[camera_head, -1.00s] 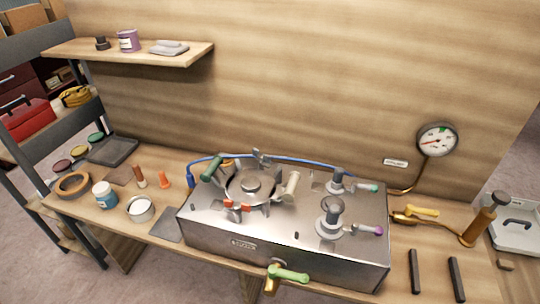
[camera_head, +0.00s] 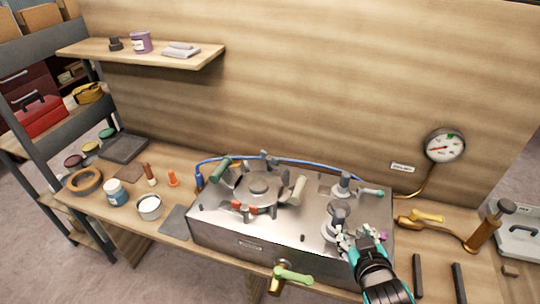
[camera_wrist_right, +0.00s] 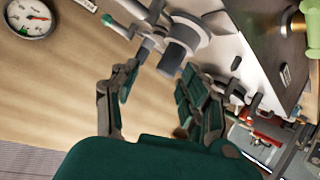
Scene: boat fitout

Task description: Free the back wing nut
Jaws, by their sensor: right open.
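A steel box (camera_head: 275,245) stands on the bench, with a round hatch (camera_head: 258,187) on its top. A grey winged piece, apparently the back wing nut (camera_head: 264,160), stands upright at the hatch's back edge. A red-marked clamp (camera_head: 242,209) is at the hatch's front. My right gripper (camera_head: 357,236) is low at the box's right front, beside the front grey valve post (camera_head: 336,214) and partly hiding its purple-tipped lever. In the wrist view the right gripper (camera_wrist_right: 160,88) is open and empty, its fingers pointing toward a grey post (camera_wrist_right: 180,52). My left gripper is not in view.
A green handle (camera_head: 218,169) and a beige handle (camera_head: 298,190) flank the hatch. A back valve (camera_head: 343,186) stands on the box's right. A blue hose (camera_head: 290,158) runs behind. A gauge (camera_head: 444,146) hangs on the wall. A green-handled tap (camera_head: 292,276) projects in front.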

